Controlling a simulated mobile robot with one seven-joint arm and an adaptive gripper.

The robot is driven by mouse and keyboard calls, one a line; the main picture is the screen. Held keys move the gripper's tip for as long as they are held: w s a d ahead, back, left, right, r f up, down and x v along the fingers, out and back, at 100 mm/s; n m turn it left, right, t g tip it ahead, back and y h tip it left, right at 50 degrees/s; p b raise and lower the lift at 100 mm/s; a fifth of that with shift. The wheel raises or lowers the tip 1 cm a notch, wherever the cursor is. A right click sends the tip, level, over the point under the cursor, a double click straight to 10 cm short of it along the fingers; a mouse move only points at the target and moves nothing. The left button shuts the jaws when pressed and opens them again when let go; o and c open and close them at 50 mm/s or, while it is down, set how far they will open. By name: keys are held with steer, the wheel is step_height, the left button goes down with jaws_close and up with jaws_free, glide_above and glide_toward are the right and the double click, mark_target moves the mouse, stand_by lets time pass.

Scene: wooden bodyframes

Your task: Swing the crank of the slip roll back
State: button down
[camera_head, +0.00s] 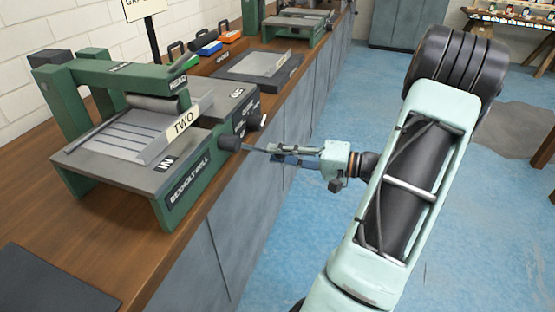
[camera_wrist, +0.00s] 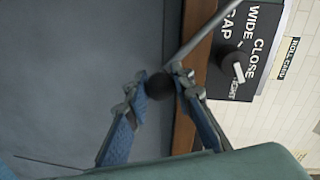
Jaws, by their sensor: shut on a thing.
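The slip roll (camera_head: 190,172) is a green machine with a grey bed and a plate marked TWO, on the bench at left. A black hub (camera_head: 229,142) sits on its right side, and a thin crank rod (camera_head: 258,149) runs from it towards my gripper (camera_head: 290,155). In the wrist view the grey crank rod (camera_wrist: 204,31) comes down from the top to a round black crank knob (camera_wrist: 160,86). My gripper's fingers (camera_wrist: 160,92) are on either side of this knob and shut on it. In the head view the knob is hidden by the fingers.
A black panel (camera_wrist: 246,48) reading WIDE, CLOSE and GAP carries a dial (camera_wrist: 232,62) beside the crank in the wrist view. The wooden bench top (camera_head: 60,205) has other machines farther back, above grey cabinets (camera_head: 255,205). The blue floor (camera_head: 275,245) beside it is open.

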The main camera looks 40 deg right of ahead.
steer(key=shift+d+r, duration=0.2)
stand_by(0.3)
steer(key=c, duration=1.7)
jaws_free()
steer(key=shift+o, duration=0.2)
steer(key=v, duration=1.2)
